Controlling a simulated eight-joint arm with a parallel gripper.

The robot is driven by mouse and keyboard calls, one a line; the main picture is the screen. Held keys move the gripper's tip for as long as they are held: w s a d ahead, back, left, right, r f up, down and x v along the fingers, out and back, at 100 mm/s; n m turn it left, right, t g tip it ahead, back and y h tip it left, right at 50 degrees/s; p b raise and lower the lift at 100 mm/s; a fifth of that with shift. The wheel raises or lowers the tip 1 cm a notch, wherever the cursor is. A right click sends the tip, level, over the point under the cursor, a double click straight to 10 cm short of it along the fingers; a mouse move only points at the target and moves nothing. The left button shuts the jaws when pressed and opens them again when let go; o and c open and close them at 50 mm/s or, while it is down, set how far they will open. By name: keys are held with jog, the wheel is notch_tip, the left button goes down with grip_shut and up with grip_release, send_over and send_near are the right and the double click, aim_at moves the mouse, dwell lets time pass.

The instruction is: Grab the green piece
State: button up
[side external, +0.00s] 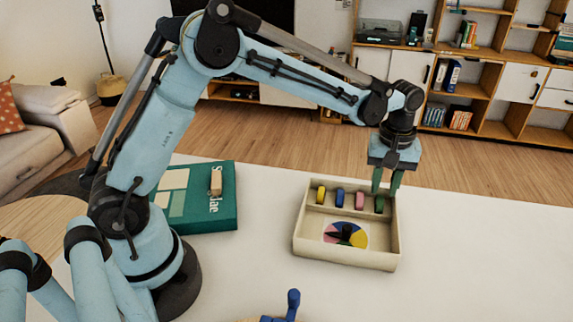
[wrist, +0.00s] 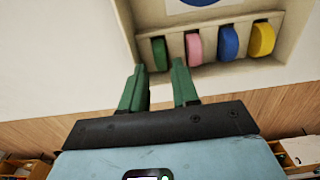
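The green piece (side external: 379,204) stands at the right end of a row of pieces in a cream tray (side external: 345,258). In the wrist view the green piece (wrist: 159,54) lies just beyond the fingertips, roughly in line with the gap between them. My gripper (side external: 385,192) has green fingers pointing down over the tray's back right corner. Whether a finger touches the piece or the tray cannot be told.
Beside the green piece stand a pink piece (side external: 360,200), a blue piece (side external: 340,197) and a yellow piece (side external: 320,194), with thin dividers between. A green box (side external: 210,205) lies left. The table right of the tray is clear.

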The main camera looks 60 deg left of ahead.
aim_at(381, 197)
jog(key=shift+f, duration=1.6)
grip_shut()
jog(key=shift+r, duration=0.15)
